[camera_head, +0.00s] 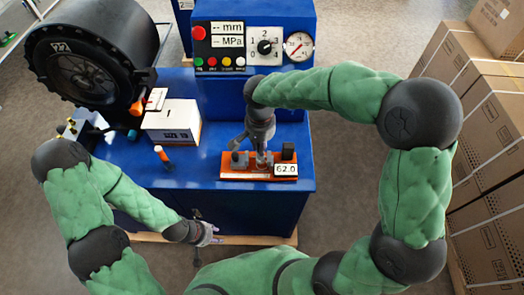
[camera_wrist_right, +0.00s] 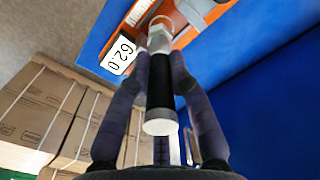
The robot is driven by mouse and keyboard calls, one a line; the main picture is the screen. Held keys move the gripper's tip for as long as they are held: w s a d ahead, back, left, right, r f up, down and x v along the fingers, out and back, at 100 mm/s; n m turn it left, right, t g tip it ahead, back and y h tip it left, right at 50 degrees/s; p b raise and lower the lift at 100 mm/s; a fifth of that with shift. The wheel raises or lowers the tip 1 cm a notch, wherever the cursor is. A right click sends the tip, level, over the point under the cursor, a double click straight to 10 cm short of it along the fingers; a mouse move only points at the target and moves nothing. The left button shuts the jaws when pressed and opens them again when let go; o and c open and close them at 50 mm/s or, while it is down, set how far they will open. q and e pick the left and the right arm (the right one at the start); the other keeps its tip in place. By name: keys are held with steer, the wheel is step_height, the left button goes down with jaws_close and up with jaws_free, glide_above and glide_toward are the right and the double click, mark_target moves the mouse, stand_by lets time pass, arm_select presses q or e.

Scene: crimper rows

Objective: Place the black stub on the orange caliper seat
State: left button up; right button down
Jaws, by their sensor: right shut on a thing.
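The orange caliper seat (camera_head: 230,174) lies near the front right of the blue bench, with a white 62.0 display (camera_head: 286,169) and dark jaw blocks. It also shows at the top of the right wrist view (camera_wrist_right: 182,38). My right gripper (camera_head: 259,155) points down over it. In the right wrist view its fingers are shut on the black stub (camera_wrist_right: 160,82), which has pale metal ends. The stub's far end is at the orange seat; whether it touches cannot be told. My left gripper (camera_head: 210,235) hangs empty beside the bench's front edge; its finger opening is too small to judge.
A white box (camera_head: 172,122) and a small orange-topped object (camera_head: 162,155) stand left on the bench. A large black wheel-like drum (camera_head: 85,55) is at the back left. A blue control panel (camera_head: 255,35) rises behind. Cartons (camera_head: 490,150) are stacked right.

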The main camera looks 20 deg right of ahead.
steer(key=shift+w+d+f, duration=0.2)
steer(key=shift+f, duration=0.15)
steer(key=shift+w+d+f+b, duration=0.1)
steer(key=shift+f+b, duration=0.1)
steer(key=shift+f, duration=0.7)
steer(key=shift+w+d+f+b, duration=0.1)
steer(key=shift+f+b, duration=0.1)
steer(key=shift+f, duration=0.7)
steer(key=shift+f, duration=0.15)
steer(key=c, duration=1.1)
jaws_free()
